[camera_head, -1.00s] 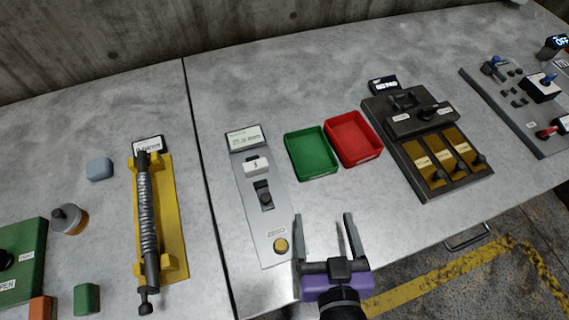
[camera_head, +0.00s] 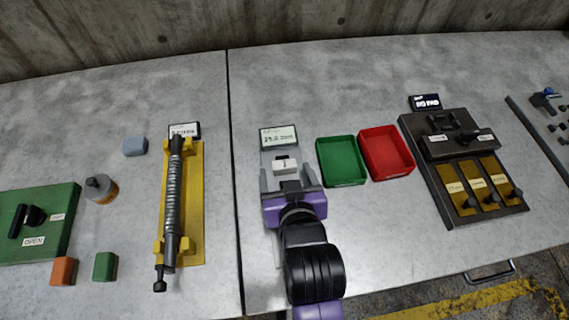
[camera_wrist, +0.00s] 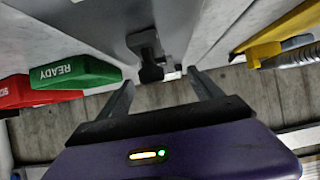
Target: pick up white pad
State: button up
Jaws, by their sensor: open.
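A small white pad (camera_head: 285,165) marked with a dark character lies on the grey gauge panel (camera_head: 268,157), just below its "mm" display. My gripper (camera_head: 286,177) is over this panel with its fingers apart, one on each side of the line to the pad. The fingertips appear close to the pad, but I cannot tell their height or whether they touch it. In the wrist view my open fingers (camera_wrist: 160,85) point toward a dark clamp-like part (camera_wrist: 148,56) of the panel. The pad is not clear there. My wrist hides the panel's lower part.
A green tray (camera_head: 341,184) and a red tray (camera_head: 387,175) stand right of the panel. Further right is a black fixture (camera_head: 445,140) with a "NO PAD" display (camera_head: 424,102). A yellow rack with a spring rod (camera_head: 190,215) lies left, across a table seam.

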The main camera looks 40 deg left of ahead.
aim_at(285, 167)
jog(key=shift+x, duration=1.35)
jog(key=shift+w, duration=0.1)
jog(key=shift+c, duration=0.3)
jog(key=shift+r, duration=0.1)
jog(key=c, duration=1.5)
